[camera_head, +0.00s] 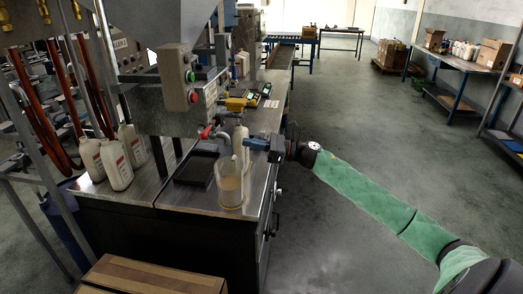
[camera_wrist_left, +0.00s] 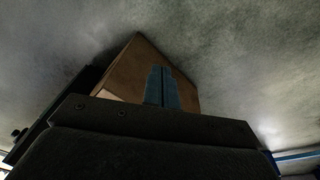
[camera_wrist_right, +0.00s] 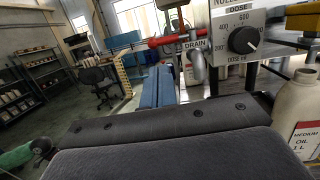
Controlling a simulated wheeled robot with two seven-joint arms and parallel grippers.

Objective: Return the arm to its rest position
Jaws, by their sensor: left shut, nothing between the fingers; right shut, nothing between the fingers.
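My right arm, in a green sleeve, reaches in from the right in the head view. Its gripper (camera_head: 254,144) is at the bench's right edge, beside a white bottle (camera_head: 240,150) and a clear jug (camera_head: 229,182). In the right wrist view its blue fingers (camera_wrist_right: 158,86) are together and empty, near the drain spout (camera_wrist_right: 197,66) with its red handle. My left gripper (camera_wrist_left: 161,86) shows only in the left wrist view, its blue fingers shut and empty in front of a cardboard box (camera_wrist_left: 130,68). Whether it touches the box cannot be told.
The filling machine (camera_head: 170,95) stands on the dark bench (camera_head: 145,196), with several white oil bottles (camera_head: 115,163) at left. A cardboard box (camera_head: 150,276) is at the front bottom. A dark tray (camera_head: 196,169) lies by the jug. The floor (camera_head: 350,120) at right is open.

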